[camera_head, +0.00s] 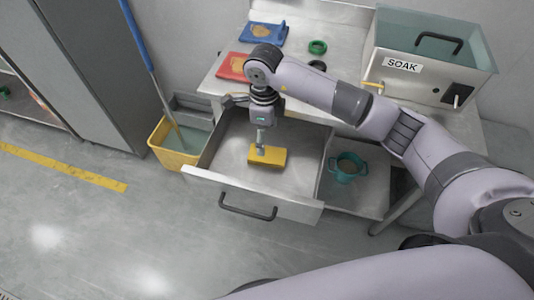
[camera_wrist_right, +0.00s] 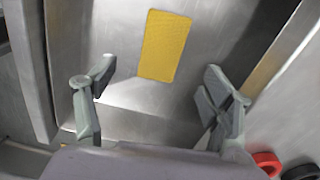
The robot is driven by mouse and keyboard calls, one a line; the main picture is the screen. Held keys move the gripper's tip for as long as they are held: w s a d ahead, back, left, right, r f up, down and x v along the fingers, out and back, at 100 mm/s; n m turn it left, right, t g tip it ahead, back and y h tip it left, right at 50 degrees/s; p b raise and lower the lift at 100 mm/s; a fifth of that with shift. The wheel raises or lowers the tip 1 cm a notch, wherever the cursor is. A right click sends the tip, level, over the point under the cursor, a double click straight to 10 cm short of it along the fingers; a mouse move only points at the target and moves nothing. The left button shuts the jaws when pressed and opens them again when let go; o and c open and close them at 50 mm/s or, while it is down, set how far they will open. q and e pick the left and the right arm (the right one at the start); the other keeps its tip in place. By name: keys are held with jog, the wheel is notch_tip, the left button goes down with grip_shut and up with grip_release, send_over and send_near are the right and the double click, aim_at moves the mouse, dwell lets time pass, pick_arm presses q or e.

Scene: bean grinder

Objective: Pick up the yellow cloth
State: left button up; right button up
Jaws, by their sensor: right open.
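The yellow cloth (camera_head: 268,156) is a small flat rectangle lying in the open metal drawer (camera_head: 222,160). It also shows in the right wrist view (camera_wrist_right: 165,46), flat on the bare drawer floor, beyond the fingertips. My right gripper (camera_head: 261,148) points down over the drawer, above the cloth's edge in the head view. In the wrist view the right gripper (camera_wrist_right: 160,85) is open, with its fingers wide apart and nothing between them. I cannot tell its exact height above the cloth. My left gripper does not show.
The drawer's front has a dark handle (camera_head: 248,206). A yellow mop bucket (camera_head: 176,158) stands left of the drawer. A teal pot (camera_head: 348,167) sits on the lower shelf at right. The SOAK tank (camera_head: 430,60), a red board (camera_head: 233,67) and a blue board (camera_head: 262,36) are on the counter.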

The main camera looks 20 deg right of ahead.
aim_at(267, 154)
notch_tip(267, 154, down, 4)
jog(key=shift+r, duration=0.15)
jog(key=f, duration=0.1)
jog(key=f+p, duration=0.1)
jog(key=f, duration=0.2)
jog(key=shift+d+f, duration=0.15)
jog(key=shift+d, duration=0.2)
jog(key=shift+f, duration=0.4)
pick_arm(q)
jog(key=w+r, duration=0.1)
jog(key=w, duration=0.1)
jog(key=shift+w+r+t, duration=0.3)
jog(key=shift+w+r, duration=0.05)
pick_arm(e)
jog(key=shift+w, duration=0.1)
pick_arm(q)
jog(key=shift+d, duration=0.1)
pick_arm(e)
jog(key=c, duration=0.6)
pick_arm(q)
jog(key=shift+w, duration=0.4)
pick_arm(e)
jog(key=c, duration=0.6)
jog(key=shift+r, duration=0.1)
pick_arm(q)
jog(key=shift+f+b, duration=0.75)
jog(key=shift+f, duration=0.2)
pick_arm(e)
notch_tip(267, 154, up, 20)
